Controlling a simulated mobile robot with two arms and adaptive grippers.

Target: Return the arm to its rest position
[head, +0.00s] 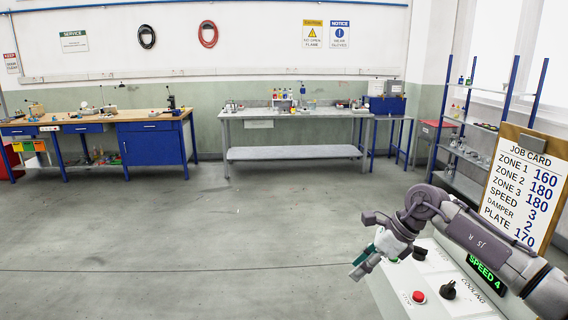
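My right arm (480,238) comes in from the right edge and reaches left across the light control panel (433,297). My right gripper (364,266) is at the arm's end, beyond the panel's upper left edge, pointing down and left. It is small and seen from the side, so I cannot tell whether it is open or shut. I see nothing held in it. The arm hides part of the panel, whose display (486,272) reads SPEED 4. My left gripper is not in view.
The panel carries a red button (418,297) and a black knob (448,289) marked COOLING. A job card board (524,185) stands right behind the arm and lists SPEED 3. Workbenches (290,153) and a shelf rack (470,150) stand farther back. Open floor (190,245) lies to the left.

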